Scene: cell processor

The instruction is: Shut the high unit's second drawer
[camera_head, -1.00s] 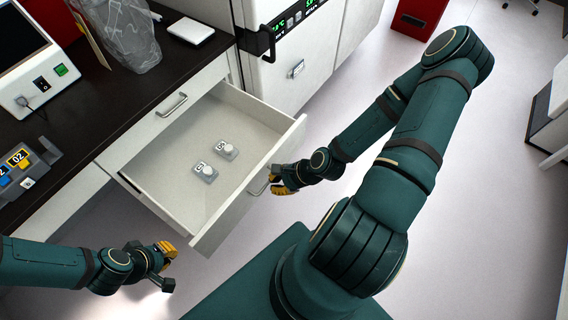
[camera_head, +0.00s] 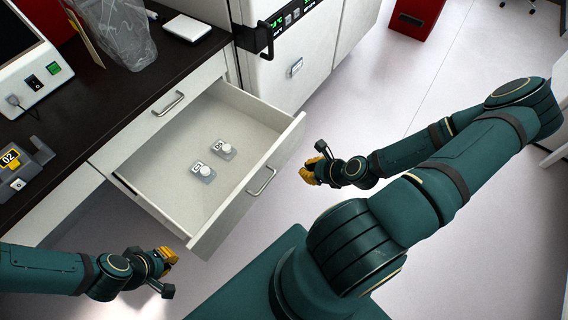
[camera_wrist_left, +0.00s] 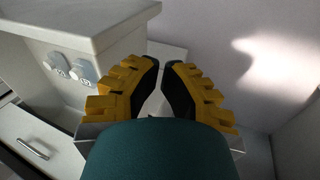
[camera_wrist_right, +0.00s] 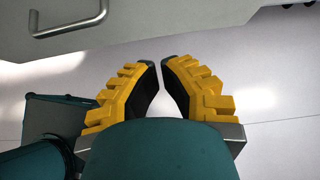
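The high unit's open drawer (camera_head: 232,222) is white, pulled far out below the dark counter, with a metal bar handle (camera_head: 262,181) on its front. My right gripper (camera_head: 313,168) is to the right of the drawer front, apart from the handle. In the right wrist view, the drawer's handle (camera_wrist_right: 70,22) shows at the top left, ahead of the fingers (camera_wrist_right: 161,66). They are open with nothing between them. My left gripper (camera_head: 172,256) is just below the drawer's near corner, open and empty. The left wrist view shows its fingers (camera_wrist_left: 161,68) beside the drawer wall (camera_wrist_left: 105,22).
Two small labelled pieces with round white tops (camera_head: 202,171) (camera_head: 225,149) lie in the drawer. Another closed drawer handle (camera_head: 168,104) is on the unit's front. A white machine (camera_head: 293,70) stands behind.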

